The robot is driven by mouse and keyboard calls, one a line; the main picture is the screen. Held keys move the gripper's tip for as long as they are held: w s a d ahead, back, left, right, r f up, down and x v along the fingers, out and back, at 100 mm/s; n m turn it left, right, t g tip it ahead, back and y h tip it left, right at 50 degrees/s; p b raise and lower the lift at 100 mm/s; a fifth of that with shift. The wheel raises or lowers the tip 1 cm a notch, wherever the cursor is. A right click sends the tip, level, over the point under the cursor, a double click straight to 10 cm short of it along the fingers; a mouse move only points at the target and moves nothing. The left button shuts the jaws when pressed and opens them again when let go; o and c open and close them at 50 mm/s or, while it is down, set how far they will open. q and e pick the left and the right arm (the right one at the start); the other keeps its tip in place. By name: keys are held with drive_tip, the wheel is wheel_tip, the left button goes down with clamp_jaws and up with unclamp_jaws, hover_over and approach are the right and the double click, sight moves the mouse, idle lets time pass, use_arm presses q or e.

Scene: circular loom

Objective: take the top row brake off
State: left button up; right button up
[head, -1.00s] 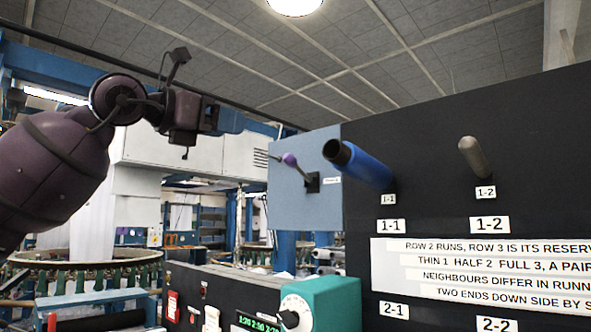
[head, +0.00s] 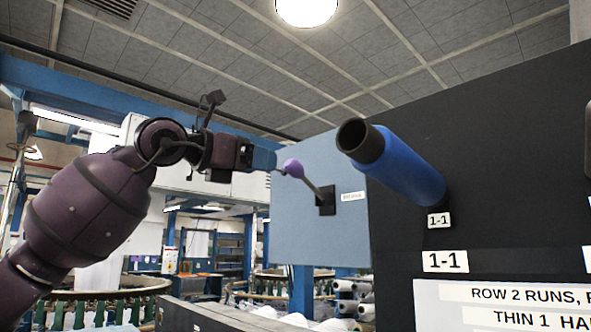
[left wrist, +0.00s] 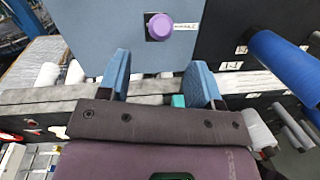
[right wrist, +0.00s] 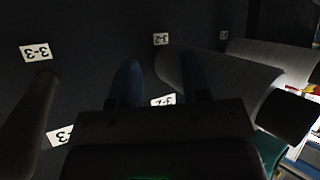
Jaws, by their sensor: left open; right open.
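The brake lever has a purple knob (head: 293,167) on a short metal shaft. It comes out of a dark plate (head: 326,201) on a light blue panel (head: 300,232), with a small label beside it. The lever points up and left in the head view. My left gripper (head: 268,159) is open and empty, just left of the knob. In the left wrist view, the knob (left wrist: 160,27) lies beyond the open blue fingers (left wrist: 161,76), roughly centred between them. My right gripper (right wrist: 162,78) shows only in the right wrist view, open, before the dark panel with a pale spool.
A blue tube (head: 402,170) on peg 1-1 sticks out of the black board (head: 480,140), right of the lever. A white text sign (head: 510,305) is below it. A ring-shaped loom (head: 90,295) stands at the back left.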

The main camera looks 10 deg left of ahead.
sight(286, 169)
use_arm(q)
drive_tip(key=p+x, duration=0.3)
drive_tip(key=x, duration=0.5)
drive_tip(key=shift+r, duration=0.1)
drive_tip(key=shift+w+d+p, duration=0.35)
drive_tip(key=shift+w+p, duration=0.1)
drive_tip(key=shift+p, duration=0.05)
drive_tip(key=c, duration=0.5)
clamp_jaws()
